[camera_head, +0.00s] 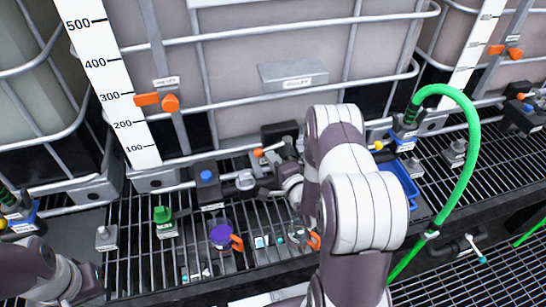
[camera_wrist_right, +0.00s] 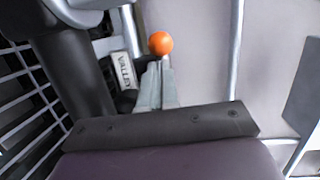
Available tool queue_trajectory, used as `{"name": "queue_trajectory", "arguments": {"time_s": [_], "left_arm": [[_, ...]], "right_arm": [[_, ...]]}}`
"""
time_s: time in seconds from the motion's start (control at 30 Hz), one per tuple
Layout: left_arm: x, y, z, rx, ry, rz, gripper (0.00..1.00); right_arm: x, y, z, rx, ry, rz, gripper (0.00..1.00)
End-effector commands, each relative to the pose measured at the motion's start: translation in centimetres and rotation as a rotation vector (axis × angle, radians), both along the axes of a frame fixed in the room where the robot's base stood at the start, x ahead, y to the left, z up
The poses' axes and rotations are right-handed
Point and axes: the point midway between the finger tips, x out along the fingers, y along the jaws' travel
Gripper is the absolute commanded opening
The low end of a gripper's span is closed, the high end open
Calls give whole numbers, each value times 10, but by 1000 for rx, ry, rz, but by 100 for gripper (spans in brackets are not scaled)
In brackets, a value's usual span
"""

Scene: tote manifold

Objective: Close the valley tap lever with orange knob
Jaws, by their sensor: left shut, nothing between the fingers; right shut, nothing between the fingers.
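The orange knob (camera_wrist_right: 160,43) of the valley tap lever sits just past the fingertips of my right gripper (camera_wrist_right: 164,65) in the right wrist view. The knob also shows in the head view (camera_head: 258,152), left of my right forearm. My right gripper is shut and empty, its tips close to the knob; I cannot tell whether they touch. The VALLEY label (camera_wrist_right: 123,70) is left of the fingers. My right arm hides much of the tap's surroundings in the head view. My left gripper (camera_head: 90,284) is shut and empty at the lower left, away from the tap.
A green hose (camera_head: 466,160) arcs at the right. A caged tank (camera_head: 270,65) rises behind the grating.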

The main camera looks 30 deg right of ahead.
Motion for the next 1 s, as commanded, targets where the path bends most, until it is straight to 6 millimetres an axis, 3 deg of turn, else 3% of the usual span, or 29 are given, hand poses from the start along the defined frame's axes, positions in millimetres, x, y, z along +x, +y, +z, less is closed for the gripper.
{"name": "queue_trajectory", "arguments": {"time_s": [0.33,0.53,1.0], "left_arm": [[0,0,-1,0,0,0,0],[0,0,-7,0,0,0,0],[0,0,-9,0,0,0,0]], "right_arm": [[2,0,0,-1,-1,0,0],[19,8,-1,-1,-2,2,0],[21,9,-3,-1,-1,1,0]]}}
